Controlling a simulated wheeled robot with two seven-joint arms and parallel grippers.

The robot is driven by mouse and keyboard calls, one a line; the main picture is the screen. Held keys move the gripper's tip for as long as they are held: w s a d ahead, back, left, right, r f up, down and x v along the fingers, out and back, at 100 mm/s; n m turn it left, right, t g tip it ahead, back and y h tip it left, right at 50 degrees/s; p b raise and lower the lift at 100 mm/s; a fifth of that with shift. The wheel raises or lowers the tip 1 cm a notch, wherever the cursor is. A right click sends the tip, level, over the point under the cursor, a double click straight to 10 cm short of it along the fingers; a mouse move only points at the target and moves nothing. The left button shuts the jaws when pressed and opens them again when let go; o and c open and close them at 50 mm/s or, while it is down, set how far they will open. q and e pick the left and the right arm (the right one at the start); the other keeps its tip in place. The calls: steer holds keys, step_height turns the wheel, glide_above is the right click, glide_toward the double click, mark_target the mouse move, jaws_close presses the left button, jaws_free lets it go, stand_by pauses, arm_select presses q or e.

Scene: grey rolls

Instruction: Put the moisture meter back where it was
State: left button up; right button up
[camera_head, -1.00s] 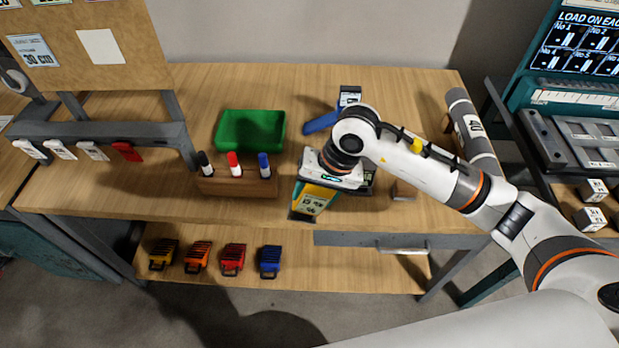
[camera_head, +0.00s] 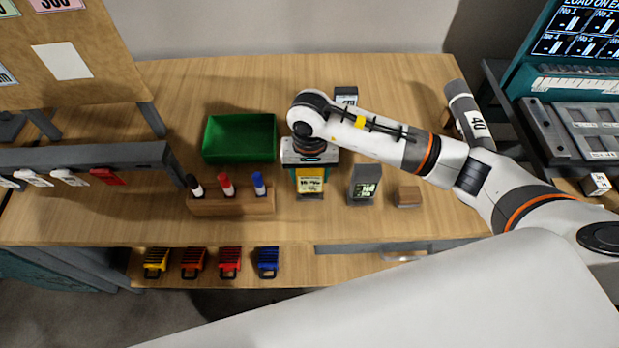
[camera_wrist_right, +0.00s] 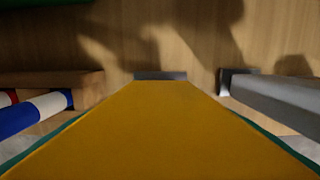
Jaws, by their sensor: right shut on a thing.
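The yellow meter with a teal edge and a label (camera_head: 310,182), which I take to be the moisture meter, is in my right gripper (camera_head: 310,164). That gripper is shut on it above the bench, between the marker block and a grey device with a small screen (camera_head: 364,185). In the right wrist view the meter's yellow face (camera_wrist_right: 160,130) fills the middle, with a dark grey piece (camera_wrist_right: 160,75) at its far end. I cannot tell whether the meter touches the bench. The arm hides its upper part. My left gripper is not in view.
A wooden block with black, red and blue markers (camera_head: 232,204) stands left of the meter. A green tray (camera_head: 205,140) lies behind it. A small wooden block (camera_head: 408,196) is to the right, a grey roll (camera_head: 468,113) farther right. Bare bench lies at front right.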

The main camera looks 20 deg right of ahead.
mark_target(310, 181)
steer(key=shift+w+f, duration=0.1)
steer(key=shift+f, duration=0.3)
step_height(310, 181, down, 3)
steer(key=shift+w+f+p, duration=0.1)
steer(key=shift+p, duration=0.35)
steer(key=o, duration=0.9)
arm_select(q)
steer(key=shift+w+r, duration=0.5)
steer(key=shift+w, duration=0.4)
